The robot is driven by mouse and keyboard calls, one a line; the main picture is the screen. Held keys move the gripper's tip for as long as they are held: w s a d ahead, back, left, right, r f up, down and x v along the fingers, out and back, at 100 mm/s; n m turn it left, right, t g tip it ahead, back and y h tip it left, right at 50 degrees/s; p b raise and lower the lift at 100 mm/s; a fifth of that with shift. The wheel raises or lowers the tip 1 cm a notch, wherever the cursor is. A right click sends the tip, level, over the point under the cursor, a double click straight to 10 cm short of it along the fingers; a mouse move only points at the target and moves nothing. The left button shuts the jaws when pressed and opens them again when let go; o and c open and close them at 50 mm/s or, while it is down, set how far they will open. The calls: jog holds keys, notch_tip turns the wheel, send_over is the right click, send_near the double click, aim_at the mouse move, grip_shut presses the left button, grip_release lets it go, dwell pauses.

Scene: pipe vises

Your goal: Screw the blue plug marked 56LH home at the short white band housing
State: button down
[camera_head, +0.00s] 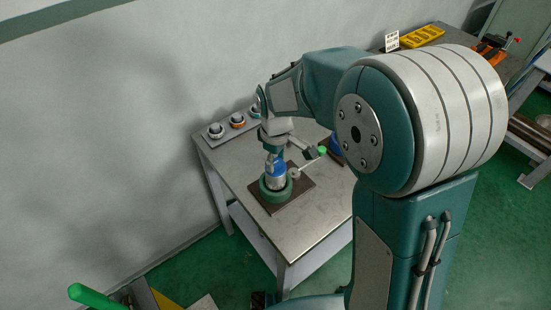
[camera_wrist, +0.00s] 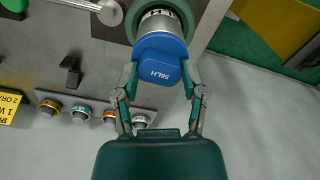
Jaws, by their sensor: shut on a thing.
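The blue plug marked 56LH (camera_wrist: 160,62) is in my gripper (camera_wrist: 158,82) in the wrist view, with a finger on each side of it. It sits at the mouth of a light metal housing (camera_wrist: 160,22) held in a round green vise (camera_wrist: 131,22). In the head view the blue plug (camera_head: 277,169) shows above the housing (camera_head: 275,182) in the green vise (camera_head: 274,193). My gripper is above it there, its fingers mostly hidden. How deep the plug sits, and any white band, I cannot tell.
A vise lever with a green knob (camera_head: 321,150) sticks out to the right of the vise. Several ringed fittings stand on a strip (camera_head: 238,121) at the table's back edge. The table's front (camera_head: 310,225) is clear. A yellow bin (camera_head: 422,36) is on a far bench.

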jog(key=n, duration=0.8)
jog(key=shift+w, duration=0.1)
dwell(0.3)
jog(key=shift+c, duration=2)
grip_release()
jog(key=m, duration=1)
